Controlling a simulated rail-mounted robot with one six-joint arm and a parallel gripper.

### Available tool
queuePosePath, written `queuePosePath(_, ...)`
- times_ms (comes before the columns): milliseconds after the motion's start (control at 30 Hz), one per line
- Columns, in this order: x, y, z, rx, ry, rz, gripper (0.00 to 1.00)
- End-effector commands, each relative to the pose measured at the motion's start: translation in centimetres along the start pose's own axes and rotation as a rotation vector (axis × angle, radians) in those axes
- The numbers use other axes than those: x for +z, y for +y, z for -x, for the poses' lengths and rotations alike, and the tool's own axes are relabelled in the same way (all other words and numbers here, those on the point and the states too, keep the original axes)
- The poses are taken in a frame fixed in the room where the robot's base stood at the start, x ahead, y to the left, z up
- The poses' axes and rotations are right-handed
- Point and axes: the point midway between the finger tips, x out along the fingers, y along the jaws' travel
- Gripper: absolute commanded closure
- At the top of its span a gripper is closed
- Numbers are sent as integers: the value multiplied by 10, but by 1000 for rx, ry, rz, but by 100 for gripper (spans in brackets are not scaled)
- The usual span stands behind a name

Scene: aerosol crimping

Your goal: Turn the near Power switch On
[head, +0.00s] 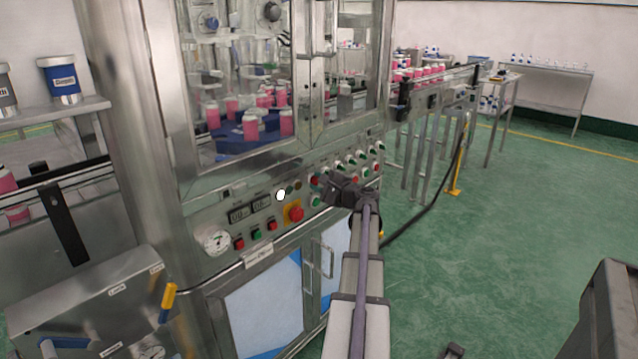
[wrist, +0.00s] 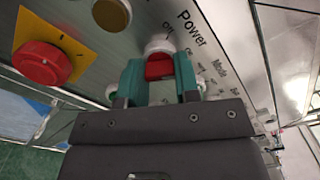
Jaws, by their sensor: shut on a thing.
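The Power switch is a red knob (wrist: 159,67) in a white round collar, under the word Power on the steel panel in the wrist view. My gripper (wrist: 160,75) has a teal finger on each side of the red knob and is shut on it. Small lettering sits by the collar, partly legible as Off. The exact angle of the knob is hard to read. In the head view my gripper (head: 325,185) is at the front panel of the machine, and its dark body hides part of the switch area.
A red emergency stop on a yellow plate (wrist: 42,62) is left of the fingers; it also shows in the head view (head: 296,213). A brass-coloured button (wrist: 112,13) is close by. More switches (head: 350,160) line the panel to the right. Green floor (head: 480,250) is open at right.

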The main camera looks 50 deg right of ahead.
Motion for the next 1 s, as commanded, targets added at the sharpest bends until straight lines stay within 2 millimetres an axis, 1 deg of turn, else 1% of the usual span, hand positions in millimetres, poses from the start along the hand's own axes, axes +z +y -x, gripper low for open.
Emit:
queuePosePath(300, 0, 0, 0, 0, 0, -2, 94)
queuePosePath(333, 0, 0, 0, 0, 0, -2, 68)
queuePosePath(567, 0, 0, 0, 0, 0, -1, 46)
queuePosePath(600, 0, 0, 0, 0, 0, -1, 45)
queuePosePath(833, 0, 0, 2, 0, 0, 0, 45)
queuePosePath(933, 0, 0, 13, -1, 1, 0, 45)
queuePosePath(1000, 1, 1, 28, -1, 3, 0, 45)
